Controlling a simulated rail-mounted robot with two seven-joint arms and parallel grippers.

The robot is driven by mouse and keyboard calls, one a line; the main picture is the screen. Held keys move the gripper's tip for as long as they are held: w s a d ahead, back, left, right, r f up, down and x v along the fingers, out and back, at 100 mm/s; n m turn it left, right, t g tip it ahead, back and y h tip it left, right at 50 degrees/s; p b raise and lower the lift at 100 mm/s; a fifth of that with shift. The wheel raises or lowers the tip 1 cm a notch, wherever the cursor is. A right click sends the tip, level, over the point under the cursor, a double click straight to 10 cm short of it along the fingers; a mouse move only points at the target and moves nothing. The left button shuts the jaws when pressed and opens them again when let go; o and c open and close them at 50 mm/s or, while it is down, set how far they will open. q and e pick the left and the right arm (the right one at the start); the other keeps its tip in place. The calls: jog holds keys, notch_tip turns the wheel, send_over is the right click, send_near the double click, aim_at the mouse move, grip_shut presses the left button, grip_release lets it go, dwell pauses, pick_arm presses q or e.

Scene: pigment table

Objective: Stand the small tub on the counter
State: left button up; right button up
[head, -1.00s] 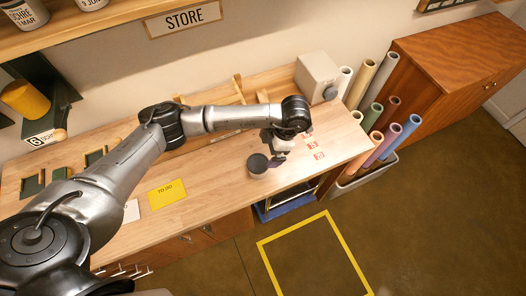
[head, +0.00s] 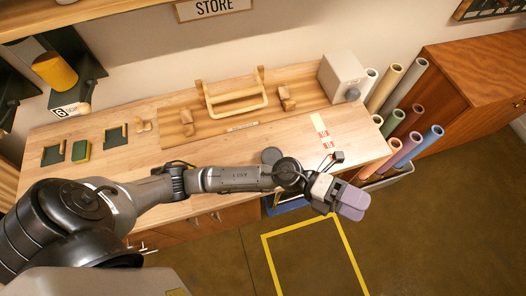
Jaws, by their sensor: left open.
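My left gripper (head: 350,205), with purple fingers, is past the counter's front right edge, over the floor. It is open, with nothing seen in it, and is apart from the tub, to its right. My right gripper is out of view.
A wooden rack (head: 236,98) and a grey-white box (head: 340,77) stand at the counter's back. Red-marked labels (head: 322,132) lie at its right. Rolls (head: 408,148) stand in a bin on the right. A yellow square (head: 350,258) marks the floor.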

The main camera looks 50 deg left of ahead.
pick_arm(q)
jog(key=w+a+n+t+y, duration=0.3)
jog(key=a+n+t+y, duration=0.7)
jog(key=n+t, duration=0.65)
jog(key=s+a+f+n+g+y, duration=0.1)
jog(key=a+f+n+g+y, duration=0.4)
jog(key=n+y, duration=0.4)
jog(key=s+a+f+n+g, duration=0.3)
jog(key=s+f+g, duration=0.3)
jog(key=s, duration=0.4)
jog(key=s+a+f+n+g+y, duration=0.1)
jog(key=s+a+f+n+g, duration=0.3)
jog(key=s+f+g, duration=0.3)
jog(key=s+f, duration=0.1)
jog(key=s, duration=0.3)
jog(key=shift+s+a+f, duration=0.3)
jog(key=shift+a, duration=0.05)
jog(key=shift+c, duration=0.5)
